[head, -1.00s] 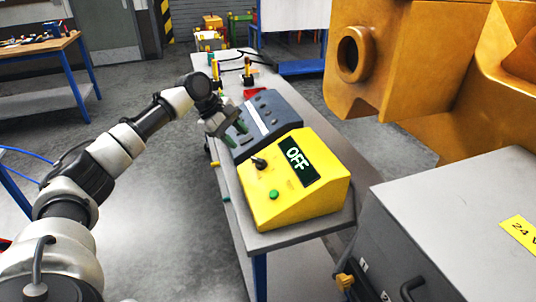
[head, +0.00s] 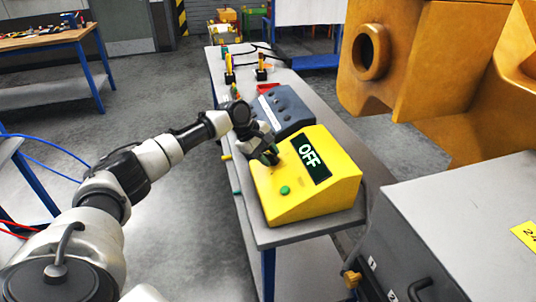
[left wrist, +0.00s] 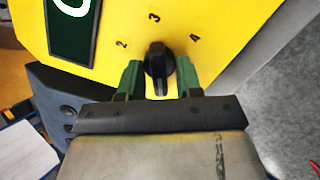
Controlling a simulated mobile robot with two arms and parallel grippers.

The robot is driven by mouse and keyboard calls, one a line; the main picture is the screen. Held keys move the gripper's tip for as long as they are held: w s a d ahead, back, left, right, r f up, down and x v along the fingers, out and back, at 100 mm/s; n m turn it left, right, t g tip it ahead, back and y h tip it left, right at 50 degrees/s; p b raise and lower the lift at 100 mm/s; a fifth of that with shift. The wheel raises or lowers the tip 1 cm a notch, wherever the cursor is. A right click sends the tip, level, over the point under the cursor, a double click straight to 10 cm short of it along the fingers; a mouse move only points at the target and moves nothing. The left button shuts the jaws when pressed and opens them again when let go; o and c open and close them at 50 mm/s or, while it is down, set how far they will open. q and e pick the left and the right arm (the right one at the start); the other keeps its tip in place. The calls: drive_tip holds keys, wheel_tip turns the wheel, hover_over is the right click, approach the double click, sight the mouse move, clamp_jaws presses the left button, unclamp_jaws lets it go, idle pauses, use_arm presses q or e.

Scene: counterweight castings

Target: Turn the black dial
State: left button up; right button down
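The black dial (left wrist: 160,62) sits on the yellow control box (head: 318,205), below the numbers 2, 3 and 4 in the left wrist view. My left gripper (head: 268,157) is at the upper left of the box face and hides the dial in the head view. In the left wrist view my left gripper (left wrist: 159,75) has its green fingers apart, one on each side of the dial, with small gaps showing. My right gripper is not in view.
The box stands on a long grey bench (head: 290,232). A dark grey panel (head: 284,108) stands just behind it. A grey cabinet (head: 450,205) is at the right, and a large orange casting (head: 420,60) hangs above.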

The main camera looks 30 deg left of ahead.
use_arm(q)
drive_tip(key=c, duration=0.4)
drive_tip(key=shift+r+m+p, duration=0.2)
drive_tip(key=shift+m+p, duration=0.7)
drive_tip(key=shift+p, duration=0.15)
drive_tip(key=m+p, duration=0.2)
drive_tip(key=shift+w+m, duration=0.1)
drive_tip(key=shift+m, duration=0.2)
drive_tip(key=m+p, duration=0.1)
drive_tip(key=m, duration=0.2)
drive_tip(key=shift+d+m+g, duration=0.1)
drive_tip(key=shift+m+g, duration=0.2)
drive_tip(key=shift+w+m+y+p, duration=0.1)
drive_tip(key=shift+m+y+p, duration=0.55)
drive_tip(key=shift+m, duration=1.25)
drive_tip(key=o, duration=0.6)
